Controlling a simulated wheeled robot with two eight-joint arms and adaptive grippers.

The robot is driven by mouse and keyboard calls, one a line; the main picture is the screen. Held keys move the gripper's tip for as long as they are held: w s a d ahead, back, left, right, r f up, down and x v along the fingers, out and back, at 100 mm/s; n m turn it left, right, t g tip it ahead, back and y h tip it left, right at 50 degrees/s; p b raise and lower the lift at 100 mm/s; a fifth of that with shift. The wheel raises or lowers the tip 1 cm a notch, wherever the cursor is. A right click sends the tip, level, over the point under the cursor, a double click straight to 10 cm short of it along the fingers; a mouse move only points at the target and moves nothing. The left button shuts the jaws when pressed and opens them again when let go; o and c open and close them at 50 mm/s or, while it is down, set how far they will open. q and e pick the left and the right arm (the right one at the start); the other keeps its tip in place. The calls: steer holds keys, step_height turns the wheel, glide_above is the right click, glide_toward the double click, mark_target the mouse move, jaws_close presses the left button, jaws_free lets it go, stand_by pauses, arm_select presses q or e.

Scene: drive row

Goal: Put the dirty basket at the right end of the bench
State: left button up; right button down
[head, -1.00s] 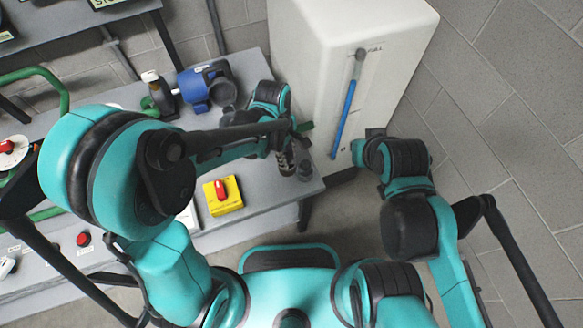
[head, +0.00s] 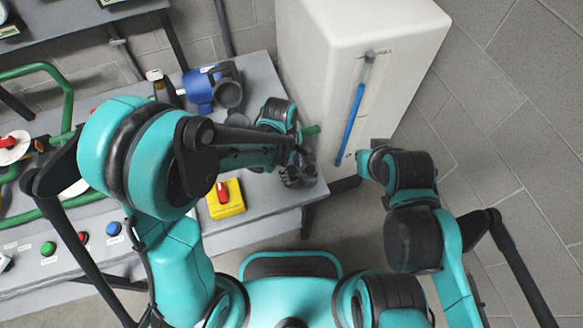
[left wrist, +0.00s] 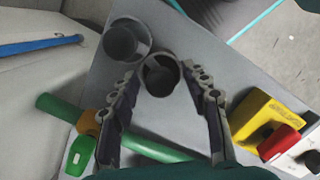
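Two grey, cup-like baskets stand close together at the bench's right end. In the left wrist view, one basket (left wrist: 161,75) lies between the fingertips of my left gripper (left wrist: 165,78). The fingers are apart on either side of it, with narrow gaps visible. The other basket (left wrist: 127,40) is just beyond, outside the fingers. I cannot tell for sure which is the dirty one. In the head view my left gripper (head: 298,172) is low over the bench corner and hides the baskets. My right gripper (head: 366,160) is by the white cabinet; its fingers are not clear.
A tall white cabinet (head: 330,60) with a blue gauge stands close behind the bench's right end.

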arm_select(q)
steer(key=shift+r, duration=0.1)
steer(key=shift+r+p, duration=0.35)
step_height(320, 180, up, 11)
steer(key=a+p, duration=0.1)
steer(key=p, duration=0.3)
steer(key=s+a+r+m+t, duration=0.1)
steer(key=a+r+m+t, duration=0.1)
steer(key=a, duration=0.4)
steer(key=s+a+r+m+t, duration=0.2)
steer(key=a+r+m+t, duration=0.1)
steer(key=a+m, duration=0.3)
steer(key=s+a+r+m+t+y, duration=0.1)
steer(key=s+a+r+m+t, duration=0.1)
steer(key=a+r+m, duration=0.2)
steer(key=shift+s+a+r+t, duration=0.25)
steer(key=shift+a+r+t, duration=0.2)
steer(key=shift+a, duration=0.5)
